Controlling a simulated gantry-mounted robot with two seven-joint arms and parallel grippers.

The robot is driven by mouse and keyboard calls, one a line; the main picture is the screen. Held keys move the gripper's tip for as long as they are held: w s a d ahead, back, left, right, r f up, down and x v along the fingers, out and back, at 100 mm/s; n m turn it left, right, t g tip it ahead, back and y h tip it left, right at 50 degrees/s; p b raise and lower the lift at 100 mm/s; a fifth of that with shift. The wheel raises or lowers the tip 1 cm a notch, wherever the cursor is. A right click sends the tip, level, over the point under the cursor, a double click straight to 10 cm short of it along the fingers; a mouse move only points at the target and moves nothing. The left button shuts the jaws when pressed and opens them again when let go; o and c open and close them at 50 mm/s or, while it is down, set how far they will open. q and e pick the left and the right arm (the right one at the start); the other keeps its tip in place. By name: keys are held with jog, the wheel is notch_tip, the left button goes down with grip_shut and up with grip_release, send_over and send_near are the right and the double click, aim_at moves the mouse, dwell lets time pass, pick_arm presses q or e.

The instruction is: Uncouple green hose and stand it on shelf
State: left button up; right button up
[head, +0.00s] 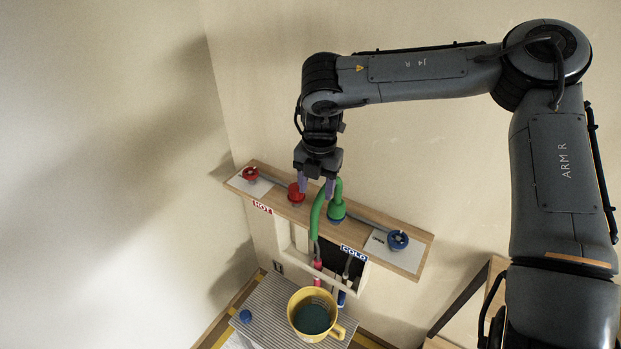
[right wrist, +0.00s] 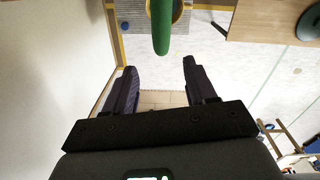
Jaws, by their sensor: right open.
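The green hose (head: 317,214) arches up from a green coupling (head: 337,211) on the wooden shelf (head: 272,198) and hangs down over its front edge. My right gripper (head: 316,188) is open above the shelf, close to the top of the arch. In the right wrist view the green hose (right wrist: 161,27) lies just beyond the open fingertips (right wrist: 159,64), with nothing between the fingers. I cannot tell the exact gap in depth. Part of the arch is hidden behind the gripper. My left gripper is out of view.
A red coupling (head: 296,194) stands left of the green one, and a red knob (head: 250,174) and a blue knob (head: 398,240) sit near the shelf ends. Below are HOT and COLD labels, a red hose end (head: 317,272) and a yellow bucket (head: 296,312) on a ribbed grey surface.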

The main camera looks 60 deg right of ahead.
aim_at(316, 206)
notch_tip(316, 206, down, 8)
jog(key=shift+f+p, duration=0.15)
jog(key=shift+p, duration=0.8)
jog(key=shift+f, duration=0.7)
grip_shut()
jog(key=c, duration=0.7)
grip_release()
jog(key=shift+c, duration=0.2)
grip_shut()
